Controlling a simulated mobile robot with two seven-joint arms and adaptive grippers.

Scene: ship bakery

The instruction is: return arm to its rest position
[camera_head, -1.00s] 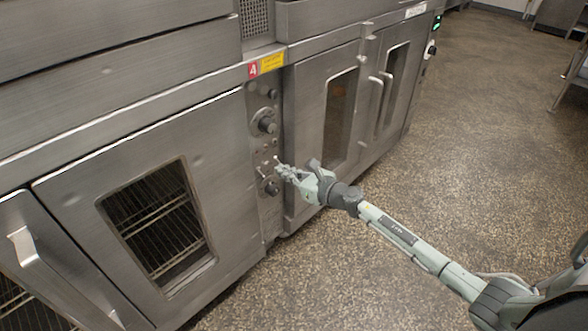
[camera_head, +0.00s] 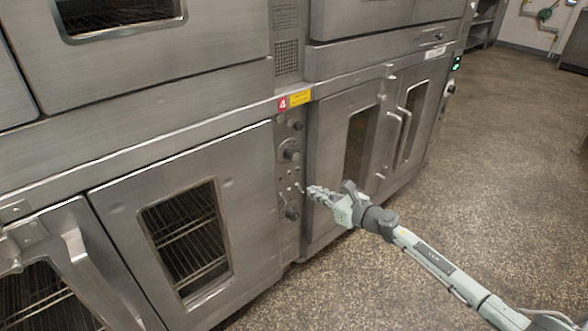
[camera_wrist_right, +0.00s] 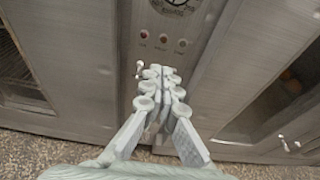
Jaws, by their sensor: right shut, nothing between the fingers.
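My right arm comes in from the lower right in the head view. Its gripper (camera_head: 316,192) is shut and empty in front of the oven control panel (camera_head: 290,175), close to the lower knob (camera_head: 292,213). In the right wrist view the gripper (camera_wrist_right: 160,73) has its fingertips together, just below the panel's small indicator lights (camera_wrist_right: 162,40). I cannot tell from these views whether the fingertips touch the panel. My left gripper is not in view.
Steel ovens fill the left and middle. The oven door (camera_head: 110,215) left of the panel and the double doors (camera_head: 345,110) right of it look shut. A door handle (camera_head: 75,245) sticks out at lower left. Speckled floor (camera_head: 480,170) is open to the right.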

